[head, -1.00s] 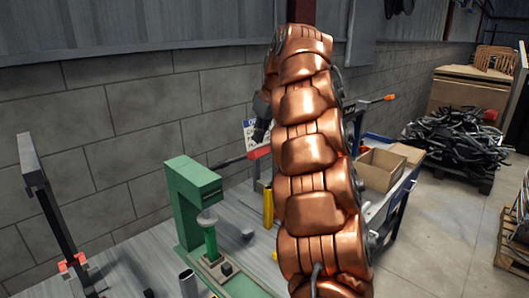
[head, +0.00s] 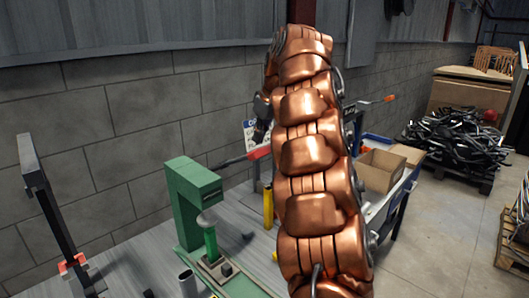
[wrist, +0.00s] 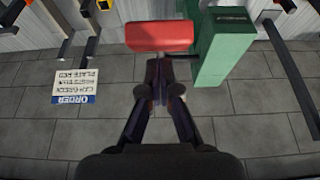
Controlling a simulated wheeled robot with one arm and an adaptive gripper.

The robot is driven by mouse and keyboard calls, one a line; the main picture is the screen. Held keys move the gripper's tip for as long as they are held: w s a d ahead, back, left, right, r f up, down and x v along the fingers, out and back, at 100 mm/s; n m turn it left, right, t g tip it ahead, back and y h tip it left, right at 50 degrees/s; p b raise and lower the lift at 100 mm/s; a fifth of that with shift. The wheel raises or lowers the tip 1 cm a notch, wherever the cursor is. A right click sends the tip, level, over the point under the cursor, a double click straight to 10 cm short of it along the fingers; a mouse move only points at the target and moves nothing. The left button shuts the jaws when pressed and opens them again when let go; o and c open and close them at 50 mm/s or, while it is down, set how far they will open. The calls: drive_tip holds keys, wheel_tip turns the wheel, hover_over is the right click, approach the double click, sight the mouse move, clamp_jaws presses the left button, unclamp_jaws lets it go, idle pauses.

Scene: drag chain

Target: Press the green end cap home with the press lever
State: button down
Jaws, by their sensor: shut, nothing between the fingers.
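The green press (head: 192,195) stands on the bench at left in the head view. Its dark lever (head: 229,161) reaches right to a red handle (head: 259,152). In the wrist view the red handle (wrist: 160,37) lies just beyond my gripper (wrist: 164,72), beside the green press column (wrist: 224,48). My gripper is shut and empty, its fingertips close to the handle; I cannot tell whether they touch. In the head view my gripper (head: 261,131) is above the handle, partly behind my arm. A green cylinder (head: 211,242) stands under the press head; I cannot identify the end cap for certain.
A yellow post (head: 268,206) stands right of the press. A dark upright frame (head: 50,210) stands at far left. A cardboard box (head: 380,170) sits on a cart behind my arm.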

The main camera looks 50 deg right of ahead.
sight(264, 151)
drive_tip(key=shift+f, duration=0.15)
drive_tip(key=shift+f+b, duration=1.4)
drive_tip(key=shift+b, duration=0.35)
drive_tip(key=shift+s+f+b, duration=0.35)
drive_tip(key=shift+f+b, duration=0.25)
drive_tip(key=shift+b, duration=0.25)
drive_tip(key=shift+s+f+b, duration=0.35)
drive_tip(key=shift+f+b, duration=0.25)
drive_tip(key=shift+b, duration=0.25)
drive_tip(key=shift+f, duration=0.1)
